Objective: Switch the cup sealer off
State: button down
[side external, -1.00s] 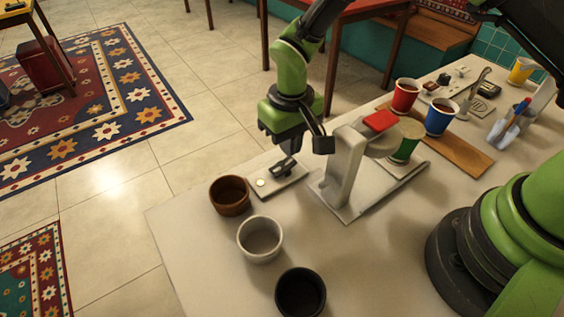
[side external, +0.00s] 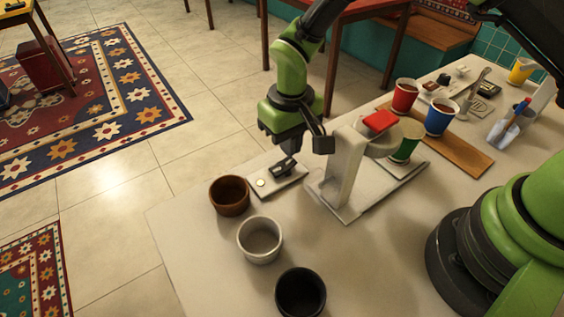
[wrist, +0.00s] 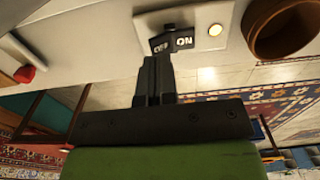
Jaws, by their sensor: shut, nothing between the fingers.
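The cup sealer (side external: 345,168) is a pale stand with a red-topped arm on the table; its red part (wrist: 25,74) shows at the left of the wrist view. Beside it lies a pale switch plate (side external: 266,186) with a dark rocker switch (side external: 283,166) and a round light. In the wrist view the rocker (wrist: 171,42) reads OFF and ON, and the light (wrist: 215,30) looks bright. My gripper (side external: 288,151) is shut and empty, just above the switch. In the wrist view its fingertips (wrist: 154,62) are at the OFF end; I cannot tell whether they touch it.
A brown bowl (side external: 229,197), a white cup (side external: 260,241) and a black cup (side external: 301,294) stand near the plate. A green cup (side external: 405,147) is at the sealer. Red (side external: 404,96) and blue (side external: 440,119) cups stand on a wooden board (side external: 462,150).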

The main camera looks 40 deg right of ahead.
jog(key=shift+f, duration=1.45)
dwell(0.8)
jog(key=shift+r, duration=3.55)
notch_tip(320, 180, up, 10)
jog(key=m+t, duration=0.1)
jog(key=t, duration=0.1)
send_over(290, 161)
jog(key=s+d, duration=0.2)
jog(key=d, duration=0.1)
notch_tip(290, 161, up, 6)
jog(key=s+d+m+y, duration=0.1)
jog(key=s+d, duration=0.2)
jog(key=s+d+r+m+t, duration=0.1)
jog(key=s+d+r+t, duration=0.1)
jog(key=s, duration=0.5)
jog(key=s+d+r+m+t+y, duration=0.1)
jog(key=s+d+r+t, duration=0.1)
jog(key=s, duration=0.5)
jog(key=shift+s+r+t, duration=0.2)
jog(key=shift+r+t, duration=0.4)
jog(key=shift+r, duration=0.25)
